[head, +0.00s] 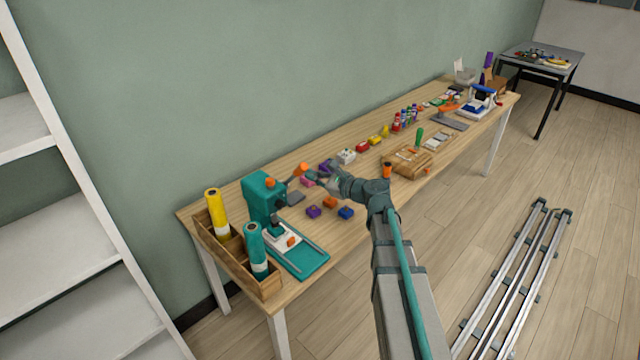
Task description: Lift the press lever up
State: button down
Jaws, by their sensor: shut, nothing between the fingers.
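The teal press (262,194) stands at the near left end of the wooden table, with a teal base tray (311,262) in front of it. Its lever, with an orange end (301,169), sticks out to the right of the press head and slants upward. My gripper (313,177) is shut and empty, with its fingertips right beside the orange end of the lever. I cannot tell from this view whether they touch. The gripper is small here and the arm reaches in from the lower right.
A wooden box (236,262) with yellow and teal rolls stands left of the press. Small coloured blocks (330,203) lie on the table (350,231) under and near my gripper. A wooden block with tools (408,163) lies further right. White shelves (75,220) stand at the left.

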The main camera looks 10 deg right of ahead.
jog(key=shift+w+a+r, duration=0.15)
jog(key=shift+w+r, duration=0.3)
jog(key=shift+r, duration=0.2)
jog(key=shift+w+a+r, duration=0.15)
jog(key=shift+w+r, duration=0.25)
jog(key=shift+r, duration=0.2)
jog(key=shift+w+r+p, duration=0.1)
jog(key=shift+p, duration=0.2)
jog(key=w+d+r+b+v, duration=0.1)
jog(key=b+v, duration=0.3)
jog(key=v, duration=0.7)
jog(key=shift+d+r, duration=0.35)
jog(key=shift+r, duration=0.05)
jog(key=shift+s, duration=0.1)
